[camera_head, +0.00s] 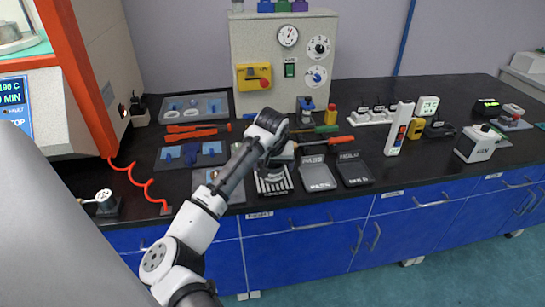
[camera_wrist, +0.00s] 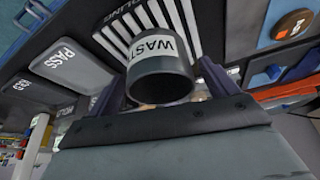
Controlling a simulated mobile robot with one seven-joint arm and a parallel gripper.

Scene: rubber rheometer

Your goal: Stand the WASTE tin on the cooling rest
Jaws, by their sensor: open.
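In the head view my gripper (camera_head: 272,165) is over the cooling rest (camera_head: 273,186), and my arm mostly hides the tin.
The PASS tray (camera_head: 317,178) and HOLD tray (camera_head: 353,170) lie right of the rest. A tray with blue parts (camera_head: 205,155) lies to the left. Screwdrivers and a grey instrument cabinet (camera_head: 280,85) are behind. The bench's front edge is close to the rest.

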